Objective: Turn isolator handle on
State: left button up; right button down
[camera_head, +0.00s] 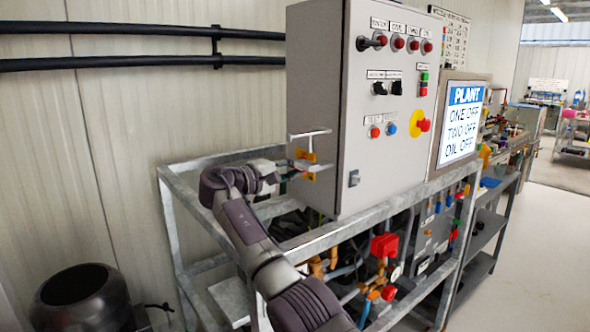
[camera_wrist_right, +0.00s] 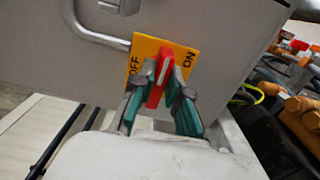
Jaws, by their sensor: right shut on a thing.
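The isolator's red handle (camera_wrist_right: 161,78) stands on a yellow plate (camera_wrist_right: 147,45) marked OFF on the left and ON on the right in the right wrist view. The plate is on the side of the grey cabinet (camera_head: 318,75); its yellow edge (camera_head: 311,157) also shows in the head view. The handle stands roughly upright in the wrist picture, between the two labels. My right gripper (camera_wrist_right: 162,92) has its green-padded fingers on either side of the handle and is shut on it. The gripper (camera_head: 292,170) shows small in the head view. My left gripper is not in view.
A grey pipe (camera_wrist_right: 90,32) and a metal bracket (camera_head: 307,134) are close to the plate. A metal frame (camera_head: 340,235) carries the cabinet. The screen (camera_head: 462,120) reads PLANT, ONE OFF, TWO OFF, OIL OFF.

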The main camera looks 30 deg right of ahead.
jog(key=c, duration=1.2)
grip_release()
jog(key=shift+o, duration=0.2)
jog(key=s+a, duration=0.1)
jog(key=a, duration=1.1)
